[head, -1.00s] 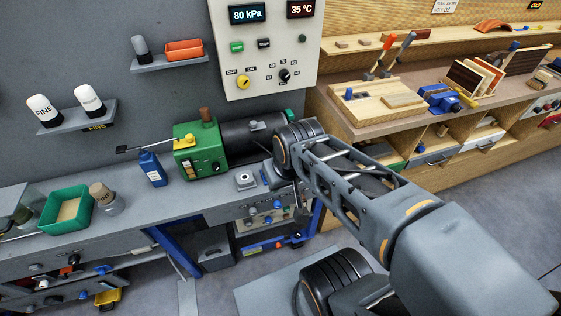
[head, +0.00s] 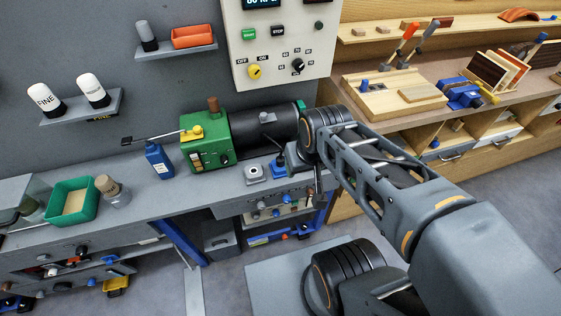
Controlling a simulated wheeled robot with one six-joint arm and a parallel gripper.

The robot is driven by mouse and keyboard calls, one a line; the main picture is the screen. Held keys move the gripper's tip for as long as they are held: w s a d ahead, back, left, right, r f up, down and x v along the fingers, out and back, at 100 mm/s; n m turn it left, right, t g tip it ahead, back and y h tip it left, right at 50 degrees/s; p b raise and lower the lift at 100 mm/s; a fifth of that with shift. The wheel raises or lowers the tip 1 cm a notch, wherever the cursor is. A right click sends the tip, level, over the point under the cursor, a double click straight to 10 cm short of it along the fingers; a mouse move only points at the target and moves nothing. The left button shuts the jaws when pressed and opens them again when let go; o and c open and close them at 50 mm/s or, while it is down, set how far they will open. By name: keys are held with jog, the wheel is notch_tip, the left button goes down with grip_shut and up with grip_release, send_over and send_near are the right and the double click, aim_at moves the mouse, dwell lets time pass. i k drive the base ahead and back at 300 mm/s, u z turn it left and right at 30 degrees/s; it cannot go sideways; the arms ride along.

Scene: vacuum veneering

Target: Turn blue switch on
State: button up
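A small blue switch (head: 277,168) with a dark upright lever stands on the grey bench, right of a small grey box with a round button (head: 254,173). It is partly hidden by my arm's wrist, and I cannot tell whether it is on or off. My gripper (head: 318,182) seems to hang below the wrist just right of the blue switch. Only a narrow grey part of it shows, and its fingers cannot be made out. I cannot tell whether it touches the switch.
A green and black pump (head: 207,143) stands behind the switch, with a blue bottle (head: 158,161) to its left. A control panel (head: 280,15) hangs above. Drawers with knobs lie under the bench edge. A wooden workbench (head: 400,122) with tools stands at right.

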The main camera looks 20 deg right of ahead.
aim_at(286, 199)
jog(key=z, duration=1.55)
jog(key=k, duration=0.9)
jog(key=u, duration=1.35)
